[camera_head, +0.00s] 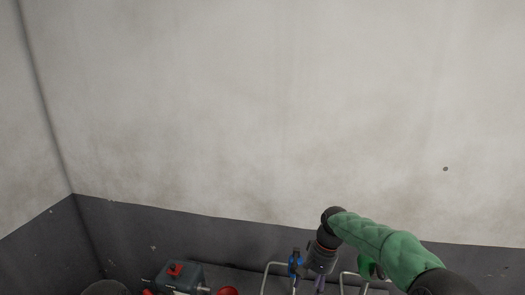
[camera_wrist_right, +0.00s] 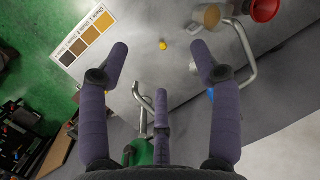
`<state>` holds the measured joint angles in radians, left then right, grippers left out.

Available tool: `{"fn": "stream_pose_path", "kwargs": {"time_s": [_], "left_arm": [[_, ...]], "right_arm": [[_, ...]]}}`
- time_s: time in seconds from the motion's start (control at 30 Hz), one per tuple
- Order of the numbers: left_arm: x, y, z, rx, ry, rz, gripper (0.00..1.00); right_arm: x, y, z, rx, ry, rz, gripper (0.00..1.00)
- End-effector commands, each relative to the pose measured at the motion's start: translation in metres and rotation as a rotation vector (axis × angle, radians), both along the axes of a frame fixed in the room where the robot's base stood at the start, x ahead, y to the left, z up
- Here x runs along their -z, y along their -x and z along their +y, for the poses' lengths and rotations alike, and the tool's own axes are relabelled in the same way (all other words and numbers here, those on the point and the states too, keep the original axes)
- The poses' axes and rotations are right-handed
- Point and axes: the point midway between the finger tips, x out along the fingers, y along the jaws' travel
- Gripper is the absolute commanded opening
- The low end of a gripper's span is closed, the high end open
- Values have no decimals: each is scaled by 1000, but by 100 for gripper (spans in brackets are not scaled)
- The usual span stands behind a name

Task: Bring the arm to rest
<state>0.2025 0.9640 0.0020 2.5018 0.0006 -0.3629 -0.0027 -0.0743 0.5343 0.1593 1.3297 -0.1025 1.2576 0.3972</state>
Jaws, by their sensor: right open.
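My right arm comes in from the right in the head view, in a green sleeve. Its gripper (camera_head: 320,283) points down at the lower edge, above the fixture. In the right wrist view the purple fingers of this gripper (camera_wrist_right: 160,58) are spread wide with nothing held between them. A bent metal pipe (camera_head: 268,272) of the fixture stands left of the gripper, with a blue valve handle (camera_head: 296,263) beside it. A green valve handle (camera_head: 369,267) is to the right, partly behind my arm. My left gripper is in neither view.
A grey box with a red part (camera_head: 178,275) and a red cup (camera_head: 228,291) are at lower left. The wrist view shows a colour chart (camera_wrist_right: 88,35), a small yellow piece (camera_wrist_right: 163,44), a beige mug-like vessel (camera_wrist_right: 207,15) and bent pipe (camera_wrist_right: 247,62). The wall above is bare.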

Motion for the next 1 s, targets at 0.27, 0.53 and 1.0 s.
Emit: {"fn": "stream_pose_path", "kwargs": {"time_s": [0.27, 0.53, 1.0], "left_arm": [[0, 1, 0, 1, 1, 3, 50], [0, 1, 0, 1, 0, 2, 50], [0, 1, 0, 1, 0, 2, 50]], "right_arm": [[84, 14, 4, -6, -31, -8, 64], [219, 78, 12, -2, -83, -30, 64], [338, 252, 25, 46, -116, -94, 64]]}}
